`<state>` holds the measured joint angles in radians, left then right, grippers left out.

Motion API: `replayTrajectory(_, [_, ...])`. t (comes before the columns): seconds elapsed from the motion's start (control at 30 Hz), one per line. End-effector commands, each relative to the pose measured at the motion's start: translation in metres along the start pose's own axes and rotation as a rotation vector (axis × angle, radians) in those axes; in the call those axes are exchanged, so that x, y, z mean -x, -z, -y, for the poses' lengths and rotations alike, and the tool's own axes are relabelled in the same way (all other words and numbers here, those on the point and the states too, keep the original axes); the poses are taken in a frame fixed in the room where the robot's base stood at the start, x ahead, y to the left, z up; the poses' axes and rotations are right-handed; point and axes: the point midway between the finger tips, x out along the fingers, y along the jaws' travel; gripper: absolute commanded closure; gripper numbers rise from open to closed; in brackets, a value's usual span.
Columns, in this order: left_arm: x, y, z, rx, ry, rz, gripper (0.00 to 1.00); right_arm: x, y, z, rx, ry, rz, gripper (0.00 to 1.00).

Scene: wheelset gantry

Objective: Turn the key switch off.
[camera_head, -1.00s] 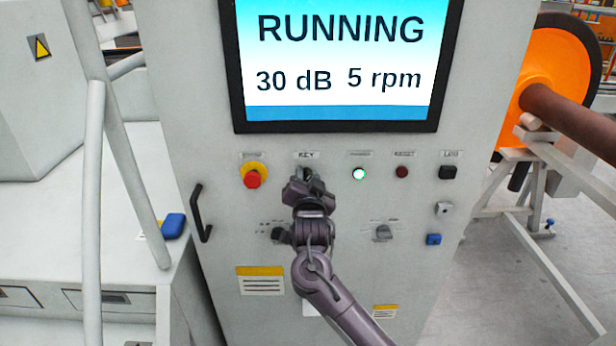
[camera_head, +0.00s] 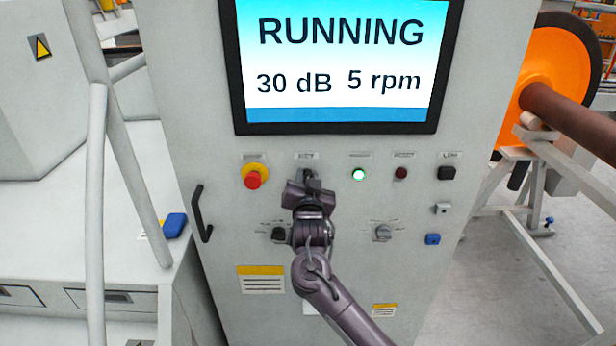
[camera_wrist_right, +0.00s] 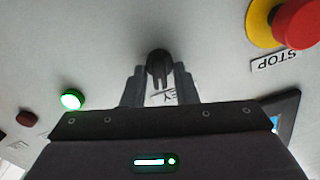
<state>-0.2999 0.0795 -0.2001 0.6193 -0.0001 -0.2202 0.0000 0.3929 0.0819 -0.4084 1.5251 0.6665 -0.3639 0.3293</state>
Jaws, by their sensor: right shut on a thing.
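The key switch is a small dark key (camera_wrist_right: 158,66) on the grey panel, under the KEY label. My right gripper (camera_head: 308,178) is at it, its two fingers on either side, and is shut on it. In the right wrist view my gripper (camera_wrist_right: 160,85) shows with the key between its fingers. The gripper body hides much of the key in the head view. The screen (camera_head: 340,60) above reads RUNNING, 30 dB and 5 rpm. My left gripper is not in view.
A red stop button on a yellow base (camera_head: 253,176) sits just left of the key. A lit green lamp (camera_head: 359,175) and a dark red button (camera_head: 401,173) are to its right.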

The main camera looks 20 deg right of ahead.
Motion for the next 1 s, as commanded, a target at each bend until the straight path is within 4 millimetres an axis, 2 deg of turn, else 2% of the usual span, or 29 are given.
replayTrajectory(0.6, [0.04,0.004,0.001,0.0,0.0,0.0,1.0,0.0,0.001,0.004,0.567,-0.001,0.002,0.96])
replayTrajectory(1.0, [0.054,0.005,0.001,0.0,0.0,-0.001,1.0,0.0,-0.001,0.005,0.806,0.001,0.001,0.96])
